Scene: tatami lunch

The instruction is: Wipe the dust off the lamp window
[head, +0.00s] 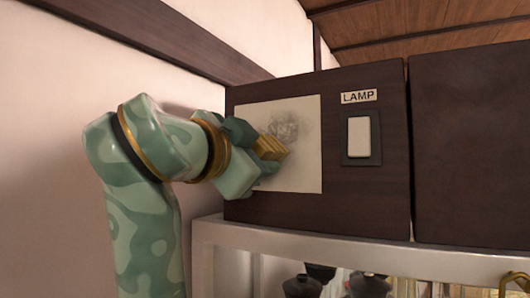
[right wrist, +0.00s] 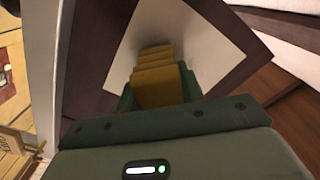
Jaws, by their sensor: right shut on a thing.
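The lamp window (head: 308,172) is a pale square panel on the front of a dark brown box. A grey, scribbly patch of dust (head: 284,122) shows around its middle. The window also shows in the right wrist view (right wrist: 205,48). My right gripper (head: 262,150) is in front of the window's lower left part, shut on a yellow ridged wiper (head: 272,147). The wiper's tip is at the lower edge of the dust and seems to be at the panel; contact cannot be told for sure. In the right wrist view the wiper (right wrist: 157,80) sticks out towards the pale panel. My left gripper is not in view.
A LAMP label (head: 359,96) and a white rocker switch (head: 364,137) are right of the window. Another dark box (head: 468,145) stands beside it. A pale shelf (head: 350,255) below holds dark jars (head: 302,287). A pale wall is at the left.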

